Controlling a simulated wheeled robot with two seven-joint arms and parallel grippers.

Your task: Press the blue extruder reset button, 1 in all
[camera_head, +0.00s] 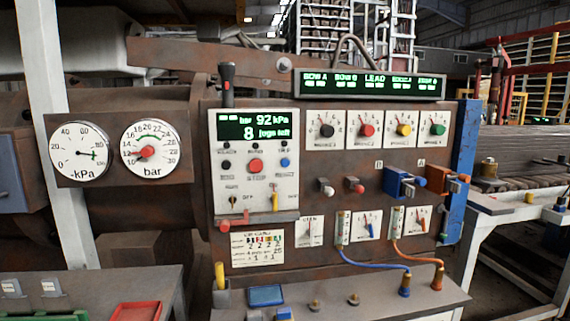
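A small round blue button (285,162) sits on the white control panel (290,193), at the right of its upper button row. The lettering around the buttons is too small to read surely. A green display (257,126) above them reads 92 kPa and 8 jogs left. Nothing covers the blue button. Neither of my grippers shows in this view.
A black upright handle (227,85) rises above the panel's left corner. Coloured knobs (366,130) and blue and orange blocks (404,184) stick out at the right. A grey shelf (330,299) with small items juts out below. The space before the panel looks clear.

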